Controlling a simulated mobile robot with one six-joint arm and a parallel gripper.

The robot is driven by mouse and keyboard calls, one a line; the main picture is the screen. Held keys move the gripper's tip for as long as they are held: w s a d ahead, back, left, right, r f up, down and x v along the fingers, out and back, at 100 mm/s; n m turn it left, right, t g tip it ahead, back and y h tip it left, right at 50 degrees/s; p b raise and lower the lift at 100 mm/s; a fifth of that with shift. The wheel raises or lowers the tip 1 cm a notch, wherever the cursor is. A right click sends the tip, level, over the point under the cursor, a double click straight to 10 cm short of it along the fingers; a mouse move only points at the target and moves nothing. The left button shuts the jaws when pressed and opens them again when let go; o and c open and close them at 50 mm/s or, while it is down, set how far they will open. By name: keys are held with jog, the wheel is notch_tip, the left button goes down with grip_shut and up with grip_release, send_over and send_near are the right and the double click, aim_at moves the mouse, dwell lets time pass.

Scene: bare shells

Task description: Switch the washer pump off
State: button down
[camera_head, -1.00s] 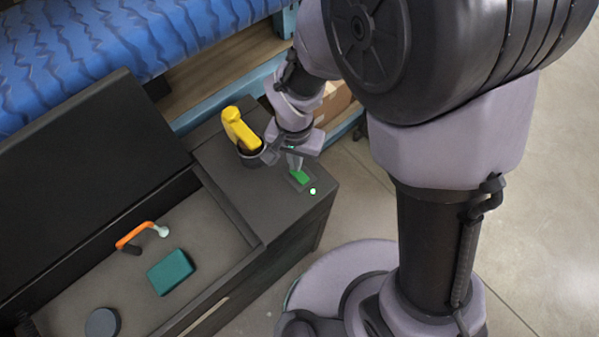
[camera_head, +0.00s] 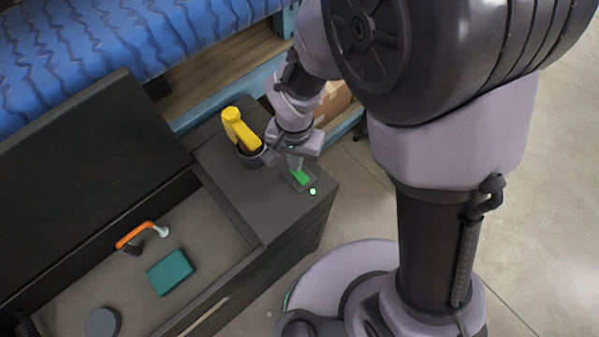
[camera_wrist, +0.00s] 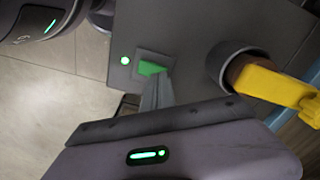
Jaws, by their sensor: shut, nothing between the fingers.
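The green rocker switch (camera_head: 301,177) sits in a dark plate on the right end of the washer's top, and it also shows in the wrist view (camera_wrist: 150,68). A small lamp (camera_head: 312,191) beside it glows green, also in the wrist view (camera_wrist: 125,61). My gripper (camera_head: 296,169) is shut and empty, its fingertips right at the switch. In the wrist view the fingers (camera_wrist: 157,82) cover part of the switch's near side. Whether they touch it I cannot tell.
A yellow-handled tool (camera_head: 240,130) stands in a round holder close beside my gripper, at right in the wrist view (camera_wrist: 270,84). The open basin (camera_head: 200,225) holds an orange-handled tool (camera_head: 137,235), a teal block (camera_head: 170,272) and a grey disc (camera_head: 102,323).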

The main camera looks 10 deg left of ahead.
jog(key=shift+f+b, duration=0.85)
jog(key=shift+f, duration=0.1)
dwell(0.7)
notch_tip(320, 180, up, 7)
jog(key=p, duration=0.5)
jog(key=shift+r, duration=0.15)
